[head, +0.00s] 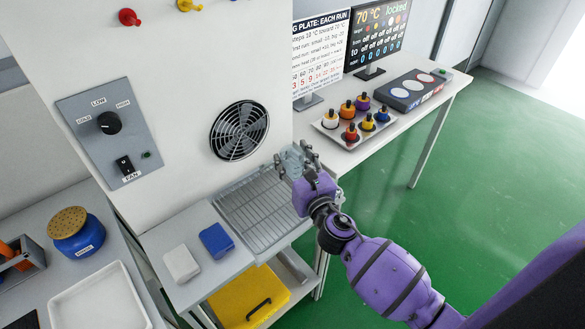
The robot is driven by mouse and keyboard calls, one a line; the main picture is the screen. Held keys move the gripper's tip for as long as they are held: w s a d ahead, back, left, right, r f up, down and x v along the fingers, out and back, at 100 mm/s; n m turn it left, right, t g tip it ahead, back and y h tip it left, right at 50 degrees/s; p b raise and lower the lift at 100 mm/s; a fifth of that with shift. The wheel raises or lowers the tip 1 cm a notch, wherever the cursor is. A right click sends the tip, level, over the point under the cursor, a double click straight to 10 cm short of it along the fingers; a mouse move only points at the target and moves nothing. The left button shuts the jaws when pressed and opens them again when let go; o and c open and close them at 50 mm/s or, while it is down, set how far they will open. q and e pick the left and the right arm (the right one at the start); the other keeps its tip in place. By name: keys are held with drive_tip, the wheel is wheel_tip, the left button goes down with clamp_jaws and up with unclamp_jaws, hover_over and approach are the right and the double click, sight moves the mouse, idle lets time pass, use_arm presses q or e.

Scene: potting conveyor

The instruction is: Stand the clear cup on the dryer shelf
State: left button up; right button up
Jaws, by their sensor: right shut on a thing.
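My right gripper (293,160) is shut at the back right corner of the dryer shelf, in front of the white dryer wall. The clear cup is hard to make out; a pale, glassy shape between the fingers fits it, and the fingers hide most of it. The dryer shelf (262,212) is a grey wire rack under the round fan grille (239,131), and its visible part is empty. I cannot tell whether the cup touches the rack. My left gripper is not in view.
A white block (181,264) and a blue block (216,240) lie on the ledge left of the rack. A tray of several coloured bottles (330,123) stands on the table behind right. A yellow bin (247,298) sits below.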

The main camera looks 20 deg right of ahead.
sight(298, 176)
drive_tip(key=f, duration=0.1)
drive_tip(key=f+b, duration=0.1)
drive_tip(key=f, duration=0.2)
drive_tip(key=shift+w+d, duration=0.25)
drive_tip(key=shift+d, duration=0.1)
drive_tip(key=shift+f+b, duration=0.1)
drive_tip(key=shift+b, duration=0.2)
drive_tip(key=shift+r, duration=0.25)
drive_tip(key=shift+f, duration=0.35)
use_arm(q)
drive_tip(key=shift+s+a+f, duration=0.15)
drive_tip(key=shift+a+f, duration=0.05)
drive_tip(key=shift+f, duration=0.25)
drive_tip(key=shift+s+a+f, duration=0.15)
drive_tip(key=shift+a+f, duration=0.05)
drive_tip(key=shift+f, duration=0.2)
use_arm(e)
drive_tip(key=o, duration=1.2)
drive_tip(key=shift+o, duration=0.2)
